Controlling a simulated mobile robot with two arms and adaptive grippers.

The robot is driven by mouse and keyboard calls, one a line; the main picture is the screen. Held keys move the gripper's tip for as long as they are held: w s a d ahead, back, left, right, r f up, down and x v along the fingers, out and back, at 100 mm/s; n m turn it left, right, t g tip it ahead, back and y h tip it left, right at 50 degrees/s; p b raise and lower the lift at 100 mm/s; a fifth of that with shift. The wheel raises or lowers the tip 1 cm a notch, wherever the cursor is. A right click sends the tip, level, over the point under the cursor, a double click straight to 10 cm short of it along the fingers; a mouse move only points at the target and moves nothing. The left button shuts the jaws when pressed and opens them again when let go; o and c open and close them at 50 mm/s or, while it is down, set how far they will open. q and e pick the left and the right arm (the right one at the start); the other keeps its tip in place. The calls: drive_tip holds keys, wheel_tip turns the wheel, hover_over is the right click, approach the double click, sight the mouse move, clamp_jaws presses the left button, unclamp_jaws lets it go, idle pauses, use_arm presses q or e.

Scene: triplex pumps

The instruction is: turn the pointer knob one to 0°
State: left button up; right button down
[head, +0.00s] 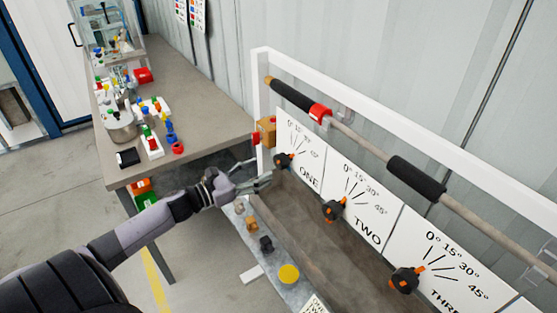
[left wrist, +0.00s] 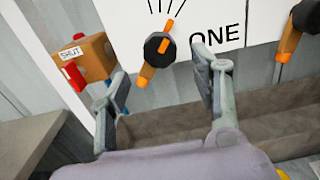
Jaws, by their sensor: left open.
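Pointer knob one (head: 283,160) is a black round knob with an orange pointer bar, on the white panel marked ONE (head: 303,163). In the left wrist view the knob (left wrist: 154,46) shows ahead, with its orange bar slanting from lower left to upper right towards the dial lines. My left gripper (head: 266,182) is open and empty, just in front of and slightly below the knob. In the left wrist view its two fingers (left wrist: 162,68) are spread on either side of the knob's lower end; contact is not visible. My right gripper is not in view.
Knobs two (head: 334,210) and three (head: 406,279) sit along the panel to the right. An orange-brown box marked SHUT (left wrist: 96,57) with red and blue parts stands close left of the gripper. A grey table (head: 195,128) with small parts is at left.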

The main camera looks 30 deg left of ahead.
sight(277, 164)
use_arm(q)
drive_tip(key=p+x, duration=0.1)
drive_tip(key=x, duration=0.6)
drive_tip(key=shift+w+d+p, duration=0.1)
drive_tip(key=shift+w+p, duration=0.05)
drive_tip(key=shift+p, duration=0.2)
clamp_jaws()
idle(0.5)
